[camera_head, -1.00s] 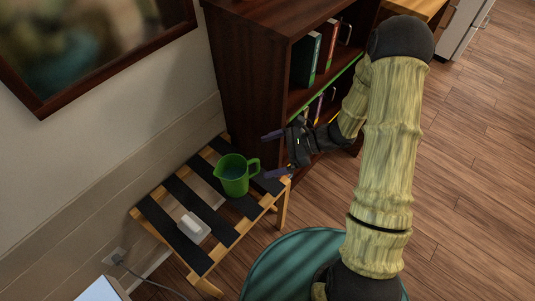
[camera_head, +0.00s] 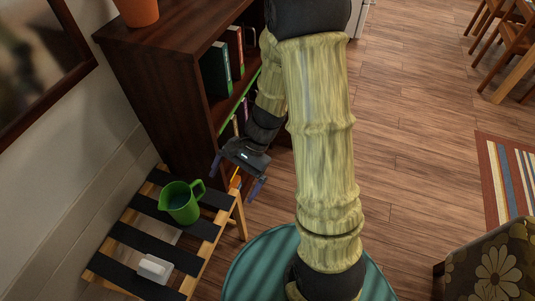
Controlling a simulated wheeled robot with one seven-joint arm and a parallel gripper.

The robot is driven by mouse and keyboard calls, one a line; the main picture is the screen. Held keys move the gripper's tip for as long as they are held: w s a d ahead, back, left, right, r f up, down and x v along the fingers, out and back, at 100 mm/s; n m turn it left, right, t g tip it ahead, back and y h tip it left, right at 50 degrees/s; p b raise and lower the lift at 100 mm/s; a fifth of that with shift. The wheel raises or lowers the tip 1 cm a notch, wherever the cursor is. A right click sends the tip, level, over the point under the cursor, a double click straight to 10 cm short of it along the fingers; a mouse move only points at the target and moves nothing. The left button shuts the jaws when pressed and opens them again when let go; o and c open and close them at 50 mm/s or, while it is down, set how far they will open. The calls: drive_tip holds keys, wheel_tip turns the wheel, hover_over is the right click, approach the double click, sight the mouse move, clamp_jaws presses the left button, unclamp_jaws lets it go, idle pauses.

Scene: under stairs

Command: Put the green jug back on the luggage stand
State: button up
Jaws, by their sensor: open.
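The green jug (camera_head: 181,203) stands upright on the dark straps of the wooden luggage stand (camera_head: 207,230), near its far end. Its handle points to the upper right. My gripper (camera_head: 236,182) is open and empty, to the right of the jug and apart from it, beside the stand's far right corner and in front of the bookcase. Its two purple-grey fingers are spread wide.
A patterned seat (camera_head: 492,262) is at lower right.

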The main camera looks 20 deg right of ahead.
drive_tip(key=s+d+r+n+t+h, duration=0.1)
drive_tip(key=d+r+n+t+h, duration=0.4)
drive_tip(key=d+r+n+h, duration=0.2)
drive_tip(key=d+r+n, duration=0.1)
drive_tip(key=d+n, duration=0.1)
drive_tip(key=shift+s+r+n+t, duration=0.15)
drive_tip(key=shift+r+n+t, duration=0.05)
drive_tip(key=shift+n+t, duration=0.1)
drive_tip(key=shift+d, duration=0.1)
